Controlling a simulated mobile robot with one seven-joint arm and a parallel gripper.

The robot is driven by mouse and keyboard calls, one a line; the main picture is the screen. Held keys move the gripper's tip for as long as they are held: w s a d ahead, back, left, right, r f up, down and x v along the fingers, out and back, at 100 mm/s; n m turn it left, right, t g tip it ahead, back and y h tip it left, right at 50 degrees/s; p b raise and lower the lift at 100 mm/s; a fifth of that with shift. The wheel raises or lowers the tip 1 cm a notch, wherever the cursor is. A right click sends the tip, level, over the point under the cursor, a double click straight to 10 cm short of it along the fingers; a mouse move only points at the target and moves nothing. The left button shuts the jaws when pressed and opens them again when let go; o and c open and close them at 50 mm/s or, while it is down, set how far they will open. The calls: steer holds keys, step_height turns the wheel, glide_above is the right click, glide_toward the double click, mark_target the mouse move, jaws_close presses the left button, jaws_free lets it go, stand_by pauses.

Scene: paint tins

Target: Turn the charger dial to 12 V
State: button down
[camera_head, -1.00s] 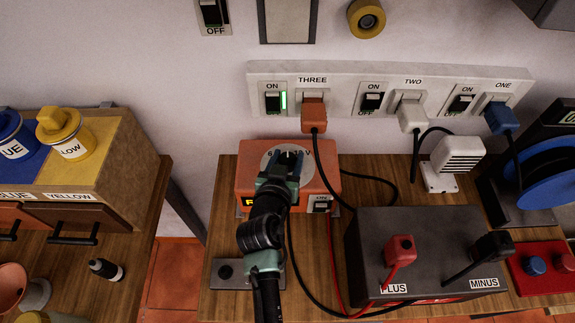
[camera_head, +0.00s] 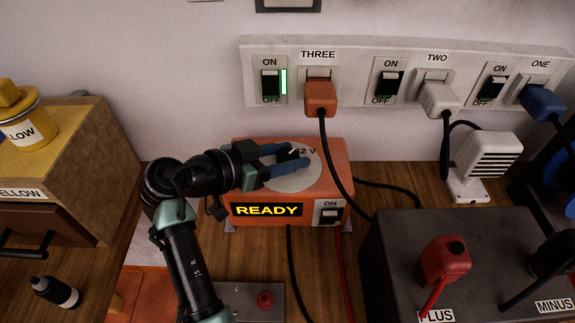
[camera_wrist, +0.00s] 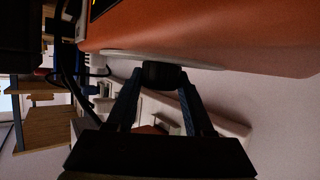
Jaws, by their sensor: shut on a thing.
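The orange charger (camera_head: 338,180) stands on the wooden bench against the wall. The wrist view shows both fingertips against the sides of the knob (camera_wrist: 163,75). Which mark the knob points at cannot be told. The charger's front display (camera_head: 267,210) reads READY in yellow.
An ON rocker switch (camera_head: 328,212) is on the charger's front. A black cable from an orange plug (camera_head: 320,97) hangs close by the charger's right side. A dark battery box (camera_head: 400,250) with a red clamp (camera_head: 445,262) stands at right. A power strip (camera_head: 350,75) runs along the wall.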

steer(key=shift+f+m+g+b, duration=0.1)
steer(key=shift+m+g+b, duration=0.4)
steer(key=shift+g, duration=0.1)
steer(key=shift+h, duration=0.4)
steer(key=shift+c, duration=1.4)
jaws_free()
steer(key=v, duration=1.3)
